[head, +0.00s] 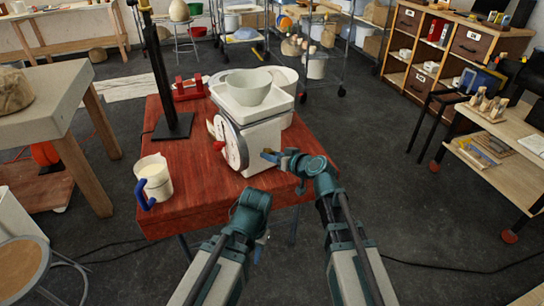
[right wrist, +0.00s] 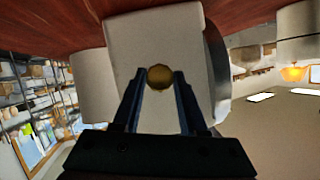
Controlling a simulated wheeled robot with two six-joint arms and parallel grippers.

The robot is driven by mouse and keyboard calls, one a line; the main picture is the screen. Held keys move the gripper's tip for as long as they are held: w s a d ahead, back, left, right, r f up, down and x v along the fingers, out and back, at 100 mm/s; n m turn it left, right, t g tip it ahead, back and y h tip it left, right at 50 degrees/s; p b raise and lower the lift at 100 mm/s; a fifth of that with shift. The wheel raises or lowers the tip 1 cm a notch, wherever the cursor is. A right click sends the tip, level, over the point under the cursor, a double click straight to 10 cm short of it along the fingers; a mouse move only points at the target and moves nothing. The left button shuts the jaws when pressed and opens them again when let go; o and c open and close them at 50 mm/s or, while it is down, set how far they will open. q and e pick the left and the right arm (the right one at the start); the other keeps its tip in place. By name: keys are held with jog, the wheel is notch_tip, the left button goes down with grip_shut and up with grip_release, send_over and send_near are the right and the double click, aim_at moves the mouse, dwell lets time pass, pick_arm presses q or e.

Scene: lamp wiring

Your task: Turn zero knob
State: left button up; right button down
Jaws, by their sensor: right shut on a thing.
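A white kitchen scale (head: 262,135) stands on the red wooden table, its round dial (head: 234,146) facing left. A white bowl (head: 247,88) sits in the tray on top. In the right wrist view, the round brass zero knob (right wrist: 160,77) sticks out from the plain side of the scale (right wrist: 150,40). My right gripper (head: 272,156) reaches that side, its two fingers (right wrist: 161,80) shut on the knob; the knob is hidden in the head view. My left gripper (head: 262,243) is low at the table's front edge, away from the scale; its fingers are too unclear to read.
A cream jug with a blue handle (head: 154,180) stands at the table's front left. A black post stand (head: 173,126) and a red object (head: 188,90) are behind it. A white container (head: 284,80) stands behind the scale. The red table (head: 200,195) is clear at the front.

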jog(key=shift+w+d+f+m+g+y+b, duration=0.1)
jog(key=shift+m+g+y+b, duration=0.2)
jog(key=shift+m+y+b, duration=0.85)
jog(key=shift+d+f+m+g+y+b, duration=0.1)
jog(key=shift+m+g+y+b, duration=0.3)
jog(key=shift+m, duration=1.25)
jog(key=shift+y, duration=0.35)
jog(key=shift+c, duration=2.3)
grip_release()
jog(key=shift+r, duration=0.1)
jog(key=p+v, duration=0.3)
jog(key=v, duration=1)
jog(key=shift+s+d, duration=0.3)
